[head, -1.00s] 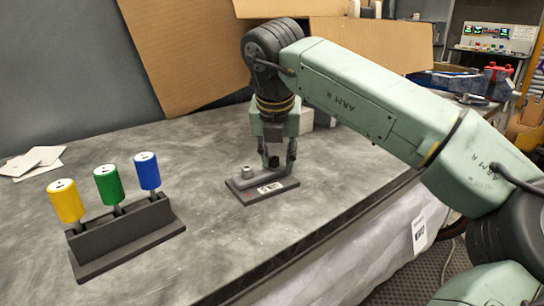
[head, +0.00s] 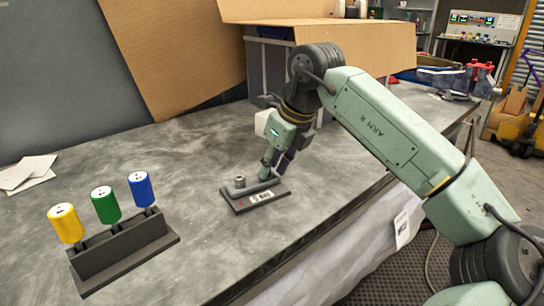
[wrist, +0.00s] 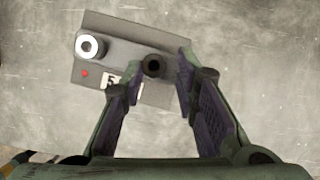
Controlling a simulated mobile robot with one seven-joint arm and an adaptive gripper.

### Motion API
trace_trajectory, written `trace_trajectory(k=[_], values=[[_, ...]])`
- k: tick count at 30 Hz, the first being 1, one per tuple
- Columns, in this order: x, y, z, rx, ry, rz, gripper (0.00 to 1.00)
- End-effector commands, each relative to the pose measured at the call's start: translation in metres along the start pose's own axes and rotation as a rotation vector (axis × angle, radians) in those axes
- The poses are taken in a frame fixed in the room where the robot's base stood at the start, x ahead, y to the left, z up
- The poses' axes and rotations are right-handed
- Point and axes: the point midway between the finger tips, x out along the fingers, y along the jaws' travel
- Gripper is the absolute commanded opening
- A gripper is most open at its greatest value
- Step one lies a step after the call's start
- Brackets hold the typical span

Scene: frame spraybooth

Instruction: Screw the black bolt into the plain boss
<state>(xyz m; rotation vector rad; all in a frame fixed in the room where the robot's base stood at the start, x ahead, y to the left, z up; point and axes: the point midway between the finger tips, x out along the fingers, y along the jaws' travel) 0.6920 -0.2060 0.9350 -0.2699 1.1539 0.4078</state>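A dark base plate (head: 237,208) with a white label lies on the table; it also shows in the wrist view (wrist: 110,55). A light metal boss (wrist: 90,46) with a dark hole stands on its left part, beside a red dot; it also shows in the head view (head: 240,181). The black bolt (wrist: 153,65) appears as a dark round end with a hole, upright over the plate's right part. The boss beneath it is mostly hidden. My gripper (wrist: 158,66) is open around the bolt, with visible gaps beside it. In the head view my gripper (head: 270,173) hides the bolt.
A dark rack (head: 125,250) at the front left holds yellow (head: 66,223), green (head: 106,204) and blue (head: 140,189) cylinders. White sheets (head: 28,172) lie at the left edge. Cardboard (head: 180,60) stands behind. The table between rack and plate is clear.

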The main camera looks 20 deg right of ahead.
Motion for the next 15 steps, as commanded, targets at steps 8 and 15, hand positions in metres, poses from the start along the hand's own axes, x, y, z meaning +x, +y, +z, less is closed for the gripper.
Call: trace_trajectory(k=[8, 15], values=[[-0.0010, -0.0021, 0.0006, -0.154, 0.002, 0.065, 0.27], [-0.0036, -0.0043, 0.0041, -0.358, 0.000, 0.154, 0.27]])
